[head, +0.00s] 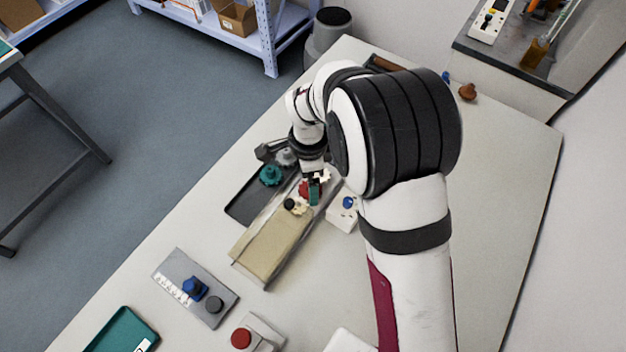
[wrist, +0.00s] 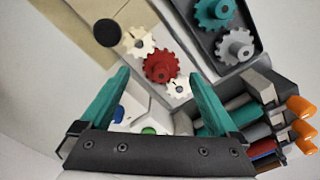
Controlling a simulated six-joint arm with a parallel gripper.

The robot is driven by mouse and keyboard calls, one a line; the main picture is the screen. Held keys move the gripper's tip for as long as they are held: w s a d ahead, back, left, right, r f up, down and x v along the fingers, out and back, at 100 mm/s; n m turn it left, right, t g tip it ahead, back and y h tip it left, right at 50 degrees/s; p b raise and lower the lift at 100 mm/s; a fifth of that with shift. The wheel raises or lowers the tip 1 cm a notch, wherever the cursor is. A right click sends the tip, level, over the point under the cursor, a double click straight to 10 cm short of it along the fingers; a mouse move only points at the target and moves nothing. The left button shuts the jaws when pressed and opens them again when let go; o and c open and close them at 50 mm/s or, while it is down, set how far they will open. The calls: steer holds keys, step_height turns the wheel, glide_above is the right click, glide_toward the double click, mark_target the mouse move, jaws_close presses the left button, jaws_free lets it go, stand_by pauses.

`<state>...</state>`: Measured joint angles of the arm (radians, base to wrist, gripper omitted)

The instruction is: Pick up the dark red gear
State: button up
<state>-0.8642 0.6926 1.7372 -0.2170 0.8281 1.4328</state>
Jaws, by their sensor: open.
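The dark red gear (wrist: 160,66) has a raised round hub and lies on a beige surface between two cream gears in the wrist view. One cream gear (wrist: 136,42) is at its upper left, the other (wrist: 179,88) at its lower right. In the head view the red gear (head: 304,188) is partly hidden by my gripper (head: 315,190). My gripper (wrist: 160,95) has green fingers spread wide apart and nothing between them is held. The red gear appears just beyond the fingertips, between them in the picture.
A dark tray (head: 246,205) beside the beige block (head: 268,247) holds a teal gear (wrist: 214,12) and a grey gear (wrist: 235,46). A white box with a blue button (head: 343,216) is near the gripper.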

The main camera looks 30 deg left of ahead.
step_height(320, 180, down, 3)
steer(key=shift+w+f, duration=0.1)
steer(key=c, duration=1.4)
steer(key=shift+c, duration=0.2)
steer(key=shift+r, duration=0.2)
steer(key=shift+r, duration=0.4)
step_height(320, 180, up, 3)
steer(key=shift+f, duration=0.1)
steer(key=w+d+r, duration=0.3)
steer(key=d+r, duration=0.4)
steer(key=d, duration=0.4)
steer(key=shift+w, duration=0.35)
steer(key=shift+r, duration=0.1)
